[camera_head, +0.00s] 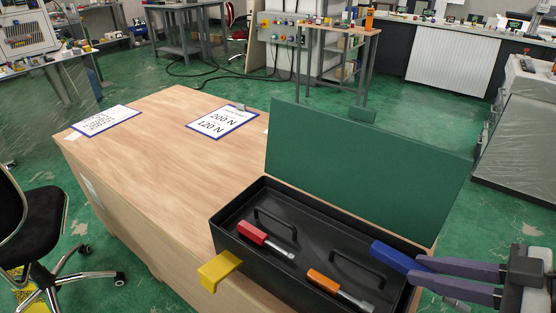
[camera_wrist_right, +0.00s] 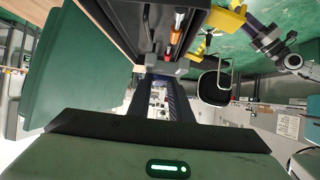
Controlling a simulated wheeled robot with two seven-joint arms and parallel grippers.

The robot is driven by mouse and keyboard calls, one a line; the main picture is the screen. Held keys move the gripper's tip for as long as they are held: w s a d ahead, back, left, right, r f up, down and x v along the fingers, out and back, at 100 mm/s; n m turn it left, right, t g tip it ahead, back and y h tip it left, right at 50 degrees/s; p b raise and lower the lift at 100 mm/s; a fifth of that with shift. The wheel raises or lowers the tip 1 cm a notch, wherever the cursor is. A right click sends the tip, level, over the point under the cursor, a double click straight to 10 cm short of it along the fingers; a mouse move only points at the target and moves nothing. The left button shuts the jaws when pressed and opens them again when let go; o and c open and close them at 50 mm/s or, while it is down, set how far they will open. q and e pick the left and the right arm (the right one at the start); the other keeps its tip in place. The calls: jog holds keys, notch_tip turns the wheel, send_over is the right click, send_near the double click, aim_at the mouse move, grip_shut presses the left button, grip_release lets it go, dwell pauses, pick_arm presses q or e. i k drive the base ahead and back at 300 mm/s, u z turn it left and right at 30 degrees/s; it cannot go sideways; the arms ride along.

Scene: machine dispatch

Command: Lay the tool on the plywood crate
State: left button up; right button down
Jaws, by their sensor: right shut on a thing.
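The plywood crate (camera_head: 165,120) has a wide bare top. On its near right part stands a black toolbox (camera_head: 240,200) with a green lid (camera_head: 360,165) standing open. My right gripper (camera_head: 418,270) is shut on a blue-handled tool (camera_head: 388,254) at the toolbox's right end; its metal shaft is partly hidden by the fingers. I cannot tell whether the tool touches the tray. A red-handled tool (camera_head: 252,233) and an orange-handled tool (camera_head: 322,281) lie in the toolbox. In the right wrist view, part of my left arm (camera_wrist_right: 272,45) shows, its jaws unclear.
Two clipboards, one at the middle (camera_head: 216,122) and one at the far left (camera_head: 105,120), lie on the crate top. A yellow piece (camera_head: 219,270) sits at the toolbox's near left edge. A black chair (camera_head: 40,220) stands left. The crate top left of the toolbox is clear.

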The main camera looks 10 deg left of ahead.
aim_at(158, 175)
jog(key=u, duration=0.35)
jog(key=k, duration=0.9)
jog(key=u, duration=1.4)
jog(key=i, duration=1.55)
jog(key=z, duration=0.5)
jog(key=i, duration=0.75)
jog(key=z, duration=0.5)
